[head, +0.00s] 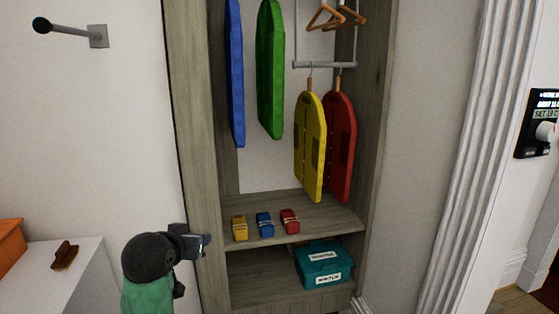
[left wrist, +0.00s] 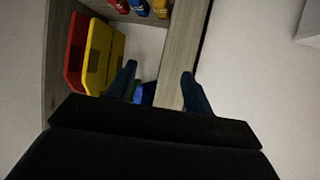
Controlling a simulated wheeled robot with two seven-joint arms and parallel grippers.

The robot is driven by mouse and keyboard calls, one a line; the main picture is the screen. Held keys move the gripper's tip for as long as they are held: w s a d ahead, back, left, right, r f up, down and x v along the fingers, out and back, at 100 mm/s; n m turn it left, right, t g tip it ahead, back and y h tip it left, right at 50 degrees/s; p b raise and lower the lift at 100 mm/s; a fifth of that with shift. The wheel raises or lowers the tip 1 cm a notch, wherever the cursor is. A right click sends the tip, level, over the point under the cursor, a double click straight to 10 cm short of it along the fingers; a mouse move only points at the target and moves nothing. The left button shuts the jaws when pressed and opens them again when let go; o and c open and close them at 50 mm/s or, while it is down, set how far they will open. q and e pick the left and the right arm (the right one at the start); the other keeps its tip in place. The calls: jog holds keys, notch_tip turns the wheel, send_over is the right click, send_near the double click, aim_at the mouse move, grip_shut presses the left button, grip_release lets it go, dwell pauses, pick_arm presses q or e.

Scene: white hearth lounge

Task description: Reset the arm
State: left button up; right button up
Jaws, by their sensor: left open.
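My left gripper (head: 204,242) shows in the head view at the lower left, in front of the left side panel of an open wooden wardrobe (head: 190,150). In the left wrist view its two dark blue fingers (left wrist: 158,88) are spread apart with nothing between them. The wardrobe panel and part of a blue item lie beyond the fingers. My right gripper does not show in either view.
The wardrobe holds blue (head: 236,75), green (head: 271,70), yellow (head: 310,145) and red (head: 341,148) hanging boards. Small yellow, blue and red blocks (head: 290,221) sit on its shelf, above a teal box (head: 322,265). A white cabinet (head: 75,285) stands at left.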

pick_arm(q)
jog(key=s+d+f+g, duration=0.2)
jog(key=s+f, duration=0.3)
jog(key=f, duration=0.3)
jog(key=s+d+f+m+g, duration=0.1)
jog(key=s+d+f, duration=0.1)
jog(key=s+f, duration=0.45)
jog(key=s+d+f+g, duration=0.2)
jog(key=s+f, duration=0.1)
jog(key=f, duration=0.6)
jog(key=s+f+g, duration=0.2)
jog(key=s+f, duration=0.5)
jog(key=s, duration=0.4)
jog(key=s+d+f+g+p, duration=0.1)
jog(key=s+f+g, duration=0.2)
jog(key=s+f, duration=0.5)
jog(key=s, duration=0.3)
jog(key=shift+f+m+h, duration=0.3)
jog(key=shift+h, duration=0.1)
